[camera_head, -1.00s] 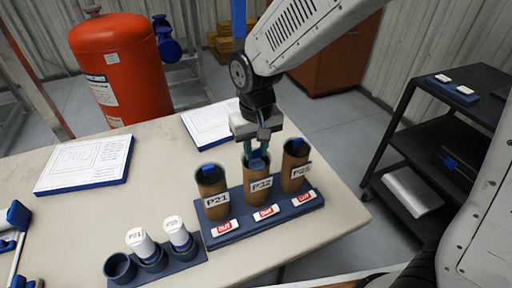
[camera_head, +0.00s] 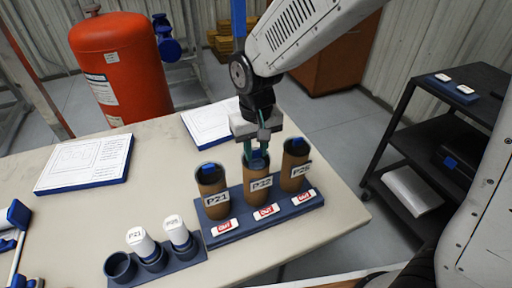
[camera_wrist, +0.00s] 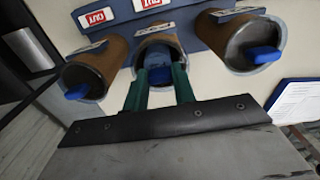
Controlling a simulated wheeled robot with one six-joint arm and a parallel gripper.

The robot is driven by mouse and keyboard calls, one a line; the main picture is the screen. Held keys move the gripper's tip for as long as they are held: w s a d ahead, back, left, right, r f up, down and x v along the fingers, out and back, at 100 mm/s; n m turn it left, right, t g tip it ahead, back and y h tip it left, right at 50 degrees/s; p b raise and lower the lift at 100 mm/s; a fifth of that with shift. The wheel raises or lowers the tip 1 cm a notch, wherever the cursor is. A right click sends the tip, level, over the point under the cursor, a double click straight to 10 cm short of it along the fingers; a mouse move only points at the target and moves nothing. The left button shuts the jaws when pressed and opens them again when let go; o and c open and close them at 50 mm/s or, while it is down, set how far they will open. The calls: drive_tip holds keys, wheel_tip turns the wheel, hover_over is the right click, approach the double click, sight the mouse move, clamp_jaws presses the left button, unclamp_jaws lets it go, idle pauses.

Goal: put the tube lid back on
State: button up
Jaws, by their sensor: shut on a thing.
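Three brown tubes stand upright in a blue rack (camera_head: 232,236): P21 (camera_head: 212,181) left, P32 (camera_head: 258,196) middle, P25 (camera_head: 293,174) right. My gripper (camera_head: 256,153) points down at the mouth of P32. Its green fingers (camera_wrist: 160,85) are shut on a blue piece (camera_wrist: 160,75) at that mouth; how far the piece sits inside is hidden. P21 and P25 each show a blue piece inside their dark open mouths. Two white lids, marked P21 (camera_head: 140,241) and P25 (camera_head: 177,230), stand in a dark holder (camera_head: 184,262). Its left cup (camera_head: 120,267) is empty.
Red and white OUT tags lie along the rack's front. Flat boards with drawings (camera_head: 84,163) lie behind on the table (camera_head: 160,190). A red tank (camera_head: 115,65) stands beyond the table, and a black shelf cart (camera_head: 440,130) is at the right.

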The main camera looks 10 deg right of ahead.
drive_tip(key=o, duration=1.5)
drive_tip(key=shift+r, duration=0.15)
drive_tip(key=shift+r, duration=3.4)
clamp_jaws()
drive_tip(key=shift+f, duration=0.4)
drive_tip(key=shift+f, duration=2.15)
